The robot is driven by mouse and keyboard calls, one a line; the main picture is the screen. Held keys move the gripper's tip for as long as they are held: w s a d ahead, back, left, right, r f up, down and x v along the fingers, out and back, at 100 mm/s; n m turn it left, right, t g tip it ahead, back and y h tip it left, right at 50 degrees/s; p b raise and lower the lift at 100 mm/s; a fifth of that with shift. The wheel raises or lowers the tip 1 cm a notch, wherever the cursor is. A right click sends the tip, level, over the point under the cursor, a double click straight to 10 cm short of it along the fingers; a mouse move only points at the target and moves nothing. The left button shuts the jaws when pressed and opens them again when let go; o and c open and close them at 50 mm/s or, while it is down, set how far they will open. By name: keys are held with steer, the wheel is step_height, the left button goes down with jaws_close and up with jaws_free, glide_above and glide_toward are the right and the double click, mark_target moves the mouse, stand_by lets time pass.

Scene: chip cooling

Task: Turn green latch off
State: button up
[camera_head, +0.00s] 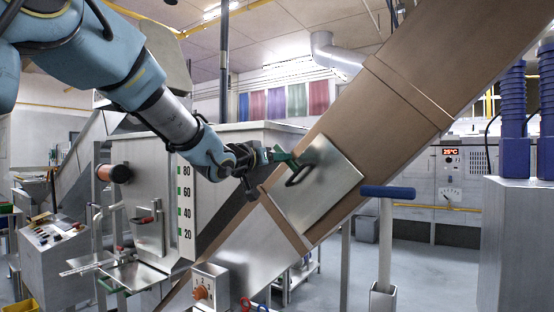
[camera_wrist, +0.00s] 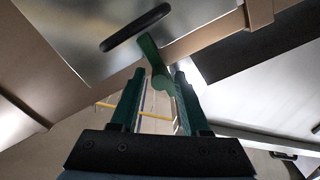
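The green latch (camera_head: 289,159) sits at the upper left edge of a metal hatch plate (camera_head: 334,190) on the sloping brown chute. In the wrist view the green latch (camera_wrist: 152,56) reaches down from the plate's edge, and its rounded end lies between my fingertips, nearer the right one. My gripper (camera_head: 268,156) is at the latch in the head view and hides part of it. In the wrist view my gripper (camera_wrist: 159,75) has its two green fingers apart, with a clear gap to the left of the latch. Firm contact cannot be told.
A dark oval handle (camera_head: 300,175) is fixed on the hatch plate close to the latch; it also shows in the wrist view (camera_wrist: 135,27). The brown chute (camera_head: 400,85) slopes up to the right. A blue T-handle (camera_head: 388,192) stands at the lower right.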

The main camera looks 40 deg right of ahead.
jaws_close()
stand_by(0.5)
steer(key=m+b, duration=0.3)
steer(key=shift+f+m, duration=0.2)
steer(key=shift+m, duration=0.1)
steer(key=m+b, duration=0.3)
steer(key=m, duration=0.1)
steer(key=shift+m+b, duration=0.3)
steer(key=m+b, duration=0.3)
steer(key=m, duration=0.2)
steer(key=shift+r+m+b, duration=0.15)
steer(key=shift+m+b, duration=0.75)
steer(key=shift+m, duration=1.5)
